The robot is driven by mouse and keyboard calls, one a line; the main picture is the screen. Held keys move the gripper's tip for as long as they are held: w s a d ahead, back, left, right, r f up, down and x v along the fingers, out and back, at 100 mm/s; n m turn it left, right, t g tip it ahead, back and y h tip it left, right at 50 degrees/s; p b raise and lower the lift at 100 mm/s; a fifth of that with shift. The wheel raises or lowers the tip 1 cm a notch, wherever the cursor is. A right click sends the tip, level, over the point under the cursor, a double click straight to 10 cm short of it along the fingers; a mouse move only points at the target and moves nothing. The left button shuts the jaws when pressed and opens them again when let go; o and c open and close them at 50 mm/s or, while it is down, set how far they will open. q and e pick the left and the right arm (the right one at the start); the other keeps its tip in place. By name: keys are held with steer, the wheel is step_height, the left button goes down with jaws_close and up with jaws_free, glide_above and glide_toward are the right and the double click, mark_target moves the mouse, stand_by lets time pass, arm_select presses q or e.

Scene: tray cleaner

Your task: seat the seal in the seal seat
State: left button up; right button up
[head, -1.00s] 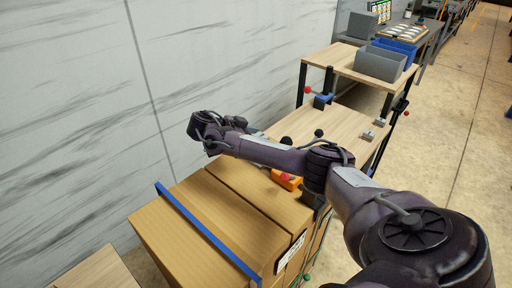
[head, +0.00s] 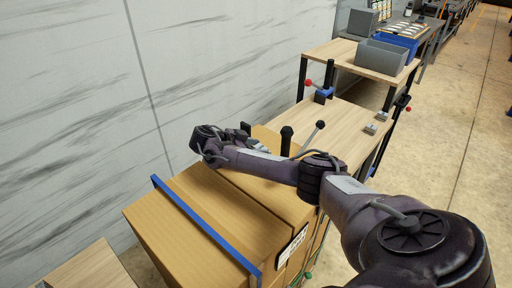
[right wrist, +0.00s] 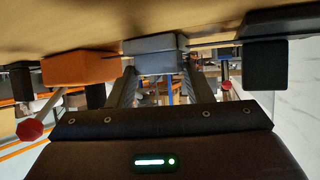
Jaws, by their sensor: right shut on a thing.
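My right gripper (head: 252,137) is over the far side of the brown box-like unit, in front of the wooden bench top. In the right wrist view its two fingers (right wrist: 163,88) are shut on a small grey block-shaped piece (right wrist: 158,47). I cannot tell for sure that this piece is the seal. The seal seat cannot be made out in either view; my right arm covers part of the unit. My left gripper is not in view.
The brown unit (head: 190,238) has a blue strip (head: 205,222). An orange block (right wrist: 78,68) and red knob (right wrist: 30,130) are near my gripper.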

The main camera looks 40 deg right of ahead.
steer(key=o, duration=1)
steer(key=v, duration=0.3)
steer(key=shift+w+a+r, duration=0.15)
steer(key=shift+r, duration=0.05)
steer(key=p+v, duration=0.6)
steer(key=v, duration=0.1)
steer(key=shift+a+r, duration=0.1)
steer(key=shift+r, duration=0.15)
steer(key=shift+w+a+r+p, duration=0.15)
steer(key=shift+a+p, duration=0.2)
steer(key=shift+a, duration=0.25)
